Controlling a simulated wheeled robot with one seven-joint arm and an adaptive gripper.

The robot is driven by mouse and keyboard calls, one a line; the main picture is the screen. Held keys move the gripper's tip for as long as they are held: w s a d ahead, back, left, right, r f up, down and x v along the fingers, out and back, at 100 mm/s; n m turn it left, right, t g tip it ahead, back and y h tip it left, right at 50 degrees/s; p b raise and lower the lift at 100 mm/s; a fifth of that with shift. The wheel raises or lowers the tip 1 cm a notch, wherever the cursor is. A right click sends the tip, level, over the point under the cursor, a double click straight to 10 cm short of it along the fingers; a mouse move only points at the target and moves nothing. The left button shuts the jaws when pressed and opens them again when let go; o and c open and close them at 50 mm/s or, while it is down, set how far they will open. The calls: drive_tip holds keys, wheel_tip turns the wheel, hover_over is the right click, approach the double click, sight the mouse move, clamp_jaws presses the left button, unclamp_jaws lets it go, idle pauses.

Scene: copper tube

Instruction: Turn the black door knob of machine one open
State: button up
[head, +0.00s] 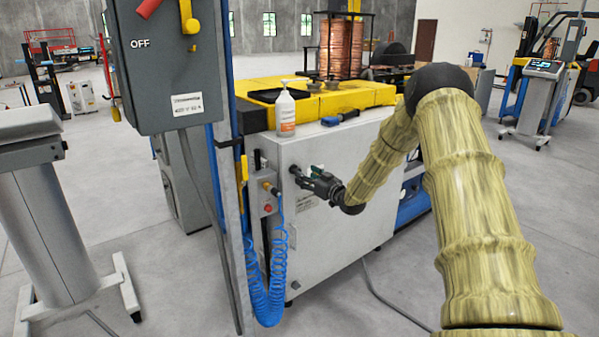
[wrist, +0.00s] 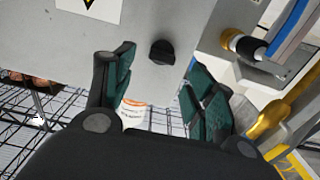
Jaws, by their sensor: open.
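The black door knob (wrist: 162,51) sits on the grey door panel (wrist: 190,20) of the machine in the wrist view. It lies just beyond the fingertips, roughly midway between them. My gripper (wrist: 163,66) is open and empty, with a dark green padded finger on each side. In the head view the knob (head: 295,170) is a small dark spot on the white-grey cabinet (head: 335,235). My gripper (head: 307,178) reaches it from the right, close to the door. I cannot tell whether a finger touches the knob.
A post and grey OFF switch box (head: 165,60) are further left. A white bottle (head: 285,110) and a blue tool (head: 340,118) rest on the cabinet top.

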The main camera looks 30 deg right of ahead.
drive_tip(key=shift+w+a+p, duration=0.15)
drive_tip(key=shift+w, duration=1.2)
drive_tip(key=shift+w+a+p, duration=0.1)
drive_tip(key=shift+w+p, duration=0.05)
drive_tip(key=shift+w, duration=1.2)
drive_tip(key=c, duration=1)
